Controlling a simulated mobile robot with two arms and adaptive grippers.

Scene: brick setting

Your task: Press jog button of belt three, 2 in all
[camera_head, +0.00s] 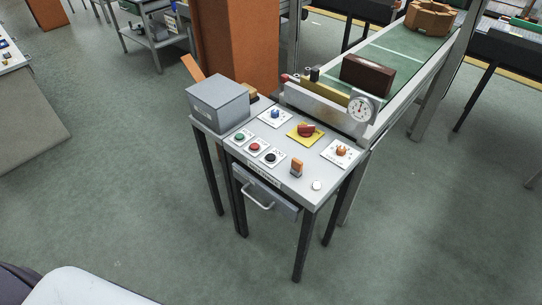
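A grey control stand (308,192) stands in the middle, at the near end of a green conveyor belt (398,62). On its top are a green button (239,136), a red button (254,147), a black button (270,157) and a blue control (275,114). A red knob (306,129) sits on a yellow plate, and an orange knob (341,150) on a white plate. The labels are too small to read, so I cannot tell which one is the jog button or which belt is three. Neither gripper is in view.
A grey box (217,105) stands on the panel's left. A brown block (367,75) and a dial gauge (360,108) are at the belt's end. Open floor (130,190) lies left of the stand.

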